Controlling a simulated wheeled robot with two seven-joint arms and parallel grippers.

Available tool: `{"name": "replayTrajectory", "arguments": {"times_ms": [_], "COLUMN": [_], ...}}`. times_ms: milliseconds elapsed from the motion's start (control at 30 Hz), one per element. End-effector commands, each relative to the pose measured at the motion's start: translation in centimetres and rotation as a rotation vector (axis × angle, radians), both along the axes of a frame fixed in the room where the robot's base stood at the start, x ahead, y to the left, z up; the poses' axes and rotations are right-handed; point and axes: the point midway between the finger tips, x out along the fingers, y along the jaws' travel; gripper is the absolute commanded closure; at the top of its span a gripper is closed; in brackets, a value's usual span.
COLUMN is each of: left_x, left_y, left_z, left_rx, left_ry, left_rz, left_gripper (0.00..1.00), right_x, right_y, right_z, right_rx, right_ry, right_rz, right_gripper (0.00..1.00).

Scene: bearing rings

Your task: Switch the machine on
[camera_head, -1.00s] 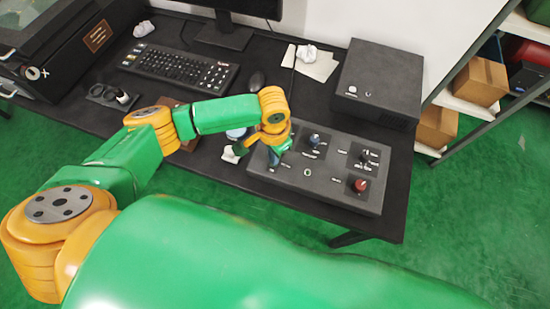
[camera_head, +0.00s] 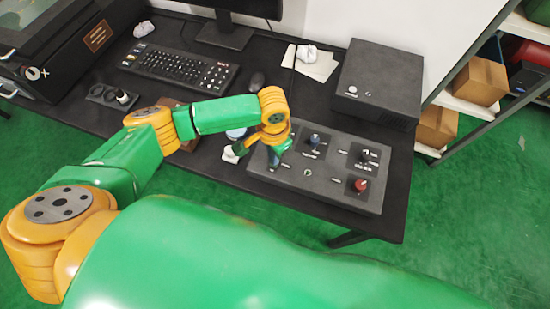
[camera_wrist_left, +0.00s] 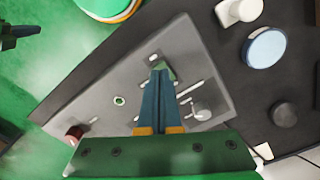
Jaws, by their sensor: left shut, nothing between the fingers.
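The grey control panel (camera_head: 330,190) lies at the front right of the black desk. It carries a blue knob (camera_head: 314,140), a red knob (camera_head: 360,185), a dark switch (camera_head: 366,156) and a small green-ringed round mark or button (camera_head: 307,172). My left gripper (camera_head: 272,166) is shut and empty, pointing down over the panel's left end. In the left wrist view its fingertips (camera_wrist_left: 160,68) are over a small fitting near the panel's end, partly hiding it. I cannot tell whether they touch. The green-ringed spot (camera_wrist_left: 119,101) is clear of the fingers.
A black box (camera_head: 378,80) with a round button stands behind the panel. A keyboard (camera_head: 178,68), a mouse (camera_head: 257,80) and a monitor stand (camera_head: 224,36) are farther back. A round blue-topped item (camera_wrist_left: 264,47) sits beside the panel. Shelves with cartons (camera_head: 474,82) are at right.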

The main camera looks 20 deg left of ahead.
Motion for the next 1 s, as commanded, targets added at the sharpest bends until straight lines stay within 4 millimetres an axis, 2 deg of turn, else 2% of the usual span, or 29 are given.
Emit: {"name": "replayTrajectory", "arguments": {"times_ms": [1000], "left_x": [0.0], "left_y": [0.0], "left_z": [-1.1], "left_rx": [0.0], "left_ry": [0.0], "left_rz": [0.0], "left_gripper": [1.0], "right_x": [0.0], "right_y": [-0.1], "right_z": [-0.6], "right_rx": [-0.001], "right_ry": [0.0], "right_rz": [0.001], "right_gripper": [1.0]}}
